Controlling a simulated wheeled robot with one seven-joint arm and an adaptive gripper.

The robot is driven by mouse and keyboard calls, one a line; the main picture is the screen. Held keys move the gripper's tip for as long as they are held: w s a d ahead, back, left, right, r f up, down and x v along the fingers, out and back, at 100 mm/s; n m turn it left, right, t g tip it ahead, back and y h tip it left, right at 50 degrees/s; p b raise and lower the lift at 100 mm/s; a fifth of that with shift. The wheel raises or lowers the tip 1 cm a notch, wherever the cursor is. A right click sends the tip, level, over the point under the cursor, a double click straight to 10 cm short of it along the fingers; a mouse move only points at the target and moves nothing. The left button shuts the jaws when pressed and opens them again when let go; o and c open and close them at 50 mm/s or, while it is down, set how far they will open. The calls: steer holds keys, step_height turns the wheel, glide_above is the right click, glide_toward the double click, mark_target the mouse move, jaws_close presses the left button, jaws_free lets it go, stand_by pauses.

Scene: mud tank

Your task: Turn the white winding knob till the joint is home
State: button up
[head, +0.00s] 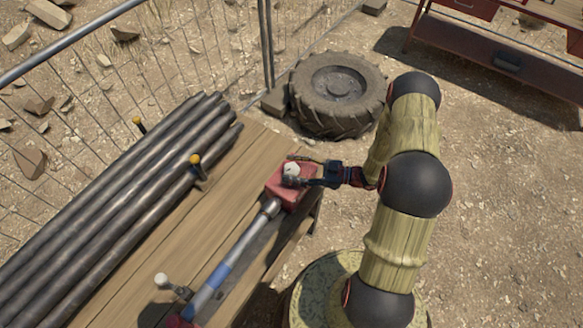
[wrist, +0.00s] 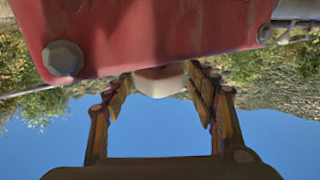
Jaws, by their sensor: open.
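The white winding knob (head: 291,169) is at the far end of a red block (head: 279,186) on the wooden table. In the wrist view the white knob (wrist: 160,82) shows under the red block (wrist: 150,35), between my finger tips. My gripper (head: 298,171) reaches in from the right, with one finger on each side of the knob. In the wrist view my gripper (wrist: 162,85) is open, and I cannot tell whether a finger touches the knob. A pipe with a blue band (head: 221,275) runs from the red block toward the near left.
Several dark pipes (head: 120,200) lie along the left of the wooden table (head: 228,180), beside yellow-topped posts (head: 196,161). A second white knob (head: 161,280) stands at the near left. A tyre (head: 338,95) and a wire fence (head: 170,70) are beyond the table.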

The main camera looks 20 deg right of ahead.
steer(key=shift+a, duration=0.1)
steer(key=shift+c, duration=0.9)
steer(key=c, duration=1)
steer(key=shift+o, duration=0.2)
